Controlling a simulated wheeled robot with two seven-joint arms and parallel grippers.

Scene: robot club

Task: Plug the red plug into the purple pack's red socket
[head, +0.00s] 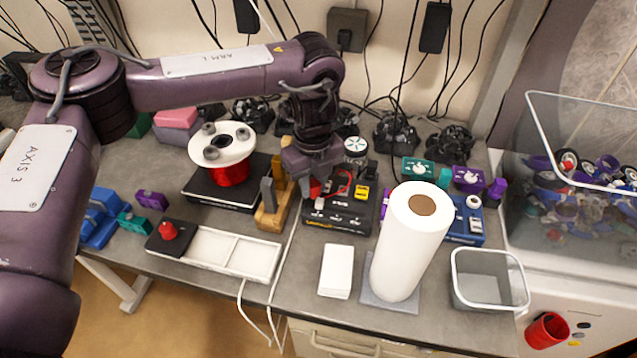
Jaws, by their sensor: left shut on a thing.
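My left gripper (312,174) comes down from above at the middle of the bench. It is shut on the red plug (315,188), of which a small red part shows below the jaws. The plug is at the back left of a black box (337,222) with a yellow part on top; I cannot tell if they touch. A red wire (347,181) loops to the right of the jaws. A purple block (467,180) with a pale round top stands at the back right. I cannot make out a red socket or tell which thing is the purple pack. My right gripper is not in view.
A white roll (408,245) stands upright right of the black box. A wooden stand (271,212) and a red spool (232,173) with a white flange are left of it. A white tray (235,254) and a clear bin (490,282) are along the front.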

